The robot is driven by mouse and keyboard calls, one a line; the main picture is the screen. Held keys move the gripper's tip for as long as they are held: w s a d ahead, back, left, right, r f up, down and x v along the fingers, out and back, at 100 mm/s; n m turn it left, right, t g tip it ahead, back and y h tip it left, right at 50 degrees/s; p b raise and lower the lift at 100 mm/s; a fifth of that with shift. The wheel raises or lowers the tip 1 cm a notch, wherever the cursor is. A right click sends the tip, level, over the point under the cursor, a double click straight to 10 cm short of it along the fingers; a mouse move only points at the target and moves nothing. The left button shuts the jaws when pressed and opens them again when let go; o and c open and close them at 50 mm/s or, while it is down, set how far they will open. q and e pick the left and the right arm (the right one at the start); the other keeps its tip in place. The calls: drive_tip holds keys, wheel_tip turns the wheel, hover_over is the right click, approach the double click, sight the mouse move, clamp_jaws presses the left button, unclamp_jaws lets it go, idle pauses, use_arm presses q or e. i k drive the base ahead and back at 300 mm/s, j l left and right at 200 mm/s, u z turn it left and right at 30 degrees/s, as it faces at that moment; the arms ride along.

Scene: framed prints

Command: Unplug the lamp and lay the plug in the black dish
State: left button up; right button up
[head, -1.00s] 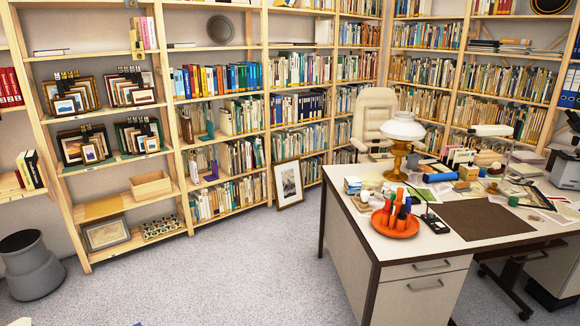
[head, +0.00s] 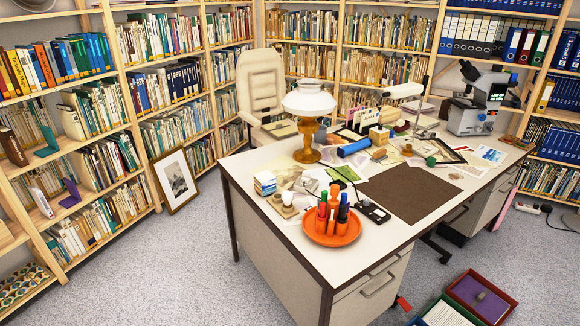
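A lamp (head: 307,122) with a white shade and amber base stands on the desk's back left. A second, white-headed desk lamp (head: 404,91) stands farther back right; I cannot tell which one the task means. A small black device (head: 373,211) lies near the front of the desk with a dark cord beside it; I cannot tell whether it is a socket or a dish. A pale power strip (head: 527,208) lies on the floor at the right, with a black plug-like piece (head: 546,209) at its end. I cannot make out a black dish. Neither gripper is in view.
The desk (head: 262,180) holds an orange tray (head: 331,236) of upright bottles, a brown mat (head: 408,191), papers and a microscope (head: 483,97). A chair (head: 261,88) stands behind. Open boxes (head: 482,297) lie on the floor at right. Carpet is free left of the desk.

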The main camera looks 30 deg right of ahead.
sight(306, 178)
drive_tip(key=i, duration=3.25)
drive_tip(key=z, duration=3.95)
